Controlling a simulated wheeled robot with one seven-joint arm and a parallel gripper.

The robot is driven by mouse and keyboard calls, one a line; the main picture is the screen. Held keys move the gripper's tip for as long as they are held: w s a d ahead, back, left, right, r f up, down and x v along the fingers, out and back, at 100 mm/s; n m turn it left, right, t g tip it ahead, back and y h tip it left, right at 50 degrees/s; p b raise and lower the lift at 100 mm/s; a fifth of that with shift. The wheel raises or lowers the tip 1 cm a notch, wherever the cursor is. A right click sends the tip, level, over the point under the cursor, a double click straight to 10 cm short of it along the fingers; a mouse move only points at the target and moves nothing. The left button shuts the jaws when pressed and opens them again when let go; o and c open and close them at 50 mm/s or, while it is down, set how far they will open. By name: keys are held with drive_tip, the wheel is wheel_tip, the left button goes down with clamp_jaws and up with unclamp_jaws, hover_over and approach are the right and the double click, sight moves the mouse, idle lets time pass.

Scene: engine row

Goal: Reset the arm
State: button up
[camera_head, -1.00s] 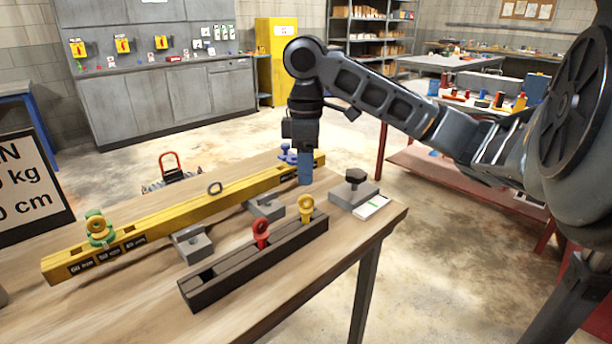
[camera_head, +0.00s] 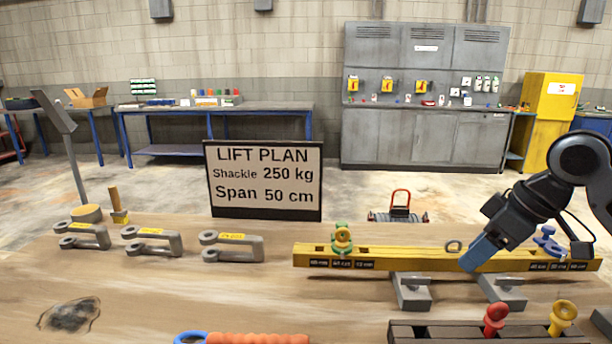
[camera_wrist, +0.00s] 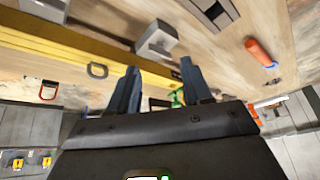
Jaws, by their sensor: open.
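My gripper (camera_head: 476,254) has blue fingers and hangs tilted over the right half of the yellow beam (camera_head: 400,262) in the head view. In the wrist view its two fingers (camera_wrist: 160,80) stand apart with nothing between them. The arm comes in from the right edge of the head view. A green shackle piece (camera_head: 341,239) sits near the beam's left end and a blue one (camera_head: 548,241) near its right end. A grey ring (camera_head: 453,246) stands on the beam beside my gripper. I cannot tell whether the fingers touch the beam.
Grey blocks (camera_head: 411,292) support the beam. A dark rack (camera_head: 440,333) with red (camera_head: 495,318) and yellow (camera_head: 562,316) pins is in front. Several grey shackles (camera_head: 232,247), a lift plan sign (camera_head: 264,205) and an orange-handled tool (camera_head: 258,338) are to the left.

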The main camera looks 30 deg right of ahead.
drive_tip(key=w+a+m+t+y, duration=0.1)
drive_tip(key=w+a+t, duration=0.25)
drive_tip(key=a, duration=0.35)
drive_tip(key=w+a+r+m+t+y, duration=0.1)
drive_tip(key=w+a+m+t, duration=0.2)
drive_tip(key=a, duration=0.5)
drive_tip(key=w+a+t+y, duration=0.2)
drive_tip(key=w+a+t, duration=0.1)
drive_tip(key=w+a, duration=0.3)
drive_tip(key=s+a+f+m+h, duration=0.1)
drive_tip(key=s+a+f+m, duration=0.1)
drive_tip(key=s+f, duration=0.1)
drive_tip(key=s+a+f+m+t+h, duration=0.1)
drive_tip(key=s+a+f+m+h, duration=0.1)
drive_tip(key=s, duration=0.3)
drive_tip(key=s+a+f+m+h, duration=0.1)
drive_tip(key=s+a+f+h, duration=0.1)
drive_tip(key=s+a+f, duration=0.2)
drive_tip(key=shift+s+a+f+m+t, duration=0.25)
drive_tip(key=shift+s+f+m+t, duration=0.1)
drive_tip(key=shift+f+m, duration=0.1)
drive_tip(key=s+d+f+n+g+h, duration=0.1)
drive_tip(key=s+d+n, duration=0.2)
drive_tip(key=s, duration=2.5)
drive_tip(key=n, duration=0.3)
drive_tip(key=shift+s+d+f, duration=0.15)
drive_tip(key=shift+f, duration=0.15)
